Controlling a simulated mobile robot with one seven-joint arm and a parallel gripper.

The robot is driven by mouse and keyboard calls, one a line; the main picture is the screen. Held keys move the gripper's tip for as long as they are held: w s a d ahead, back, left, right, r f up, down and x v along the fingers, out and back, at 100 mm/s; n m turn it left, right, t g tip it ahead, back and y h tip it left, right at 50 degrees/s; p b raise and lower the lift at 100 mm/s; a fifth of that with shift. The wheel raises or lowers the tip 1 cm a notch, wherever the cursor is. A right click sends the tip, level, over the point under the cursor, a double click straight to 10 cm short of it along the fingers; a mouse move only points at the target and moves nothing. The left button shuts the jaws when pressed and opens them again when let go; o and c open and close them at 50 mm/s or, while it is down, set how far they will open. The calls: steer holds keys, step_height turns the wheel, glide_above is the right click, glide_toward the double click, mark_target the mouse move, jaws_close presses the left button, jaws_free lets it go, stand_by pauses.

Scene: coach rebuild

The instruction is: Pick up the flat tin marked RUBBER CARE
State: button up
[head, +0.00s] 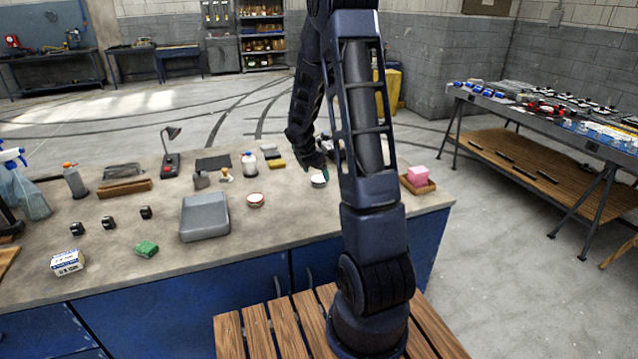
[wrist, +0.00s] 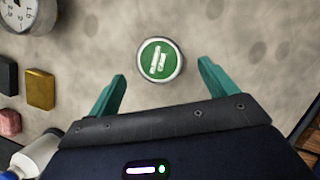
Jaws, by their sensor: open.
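A round flat tin with a green lid and a pale picture or mark (wrist: 158,60) lies on the worktop in the wrist view. No lettering on it can be read. It seems to be the small whitish round tin (head: 319,181) near the right end of the bench in the head view. My gripper (wrist: 161,72) is open, with its teal fingers apart on either side of the tin's near edge and nothing between them. In the head view my gripper (head: 319,164) hangs just behind the tin. A second round tin, red and white (head: 256,200), lies farther left; its label is unreadable.
A yellow block (wrist: 41,89), a dial gauge (wrist: 28,12) and a white bottle (wrist: 38,152) are left of the green-lidded tin. A wooden tray with a pink block (head: 417,177) stands right. The surface around the green-lidded tin is clear.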

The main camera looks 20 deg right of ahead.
mark_target(319, 179)
steer(key=x, duration=0.4)
steer(key=shift+w+f, duration=0.1)
steer(key=c, duration=1.1)
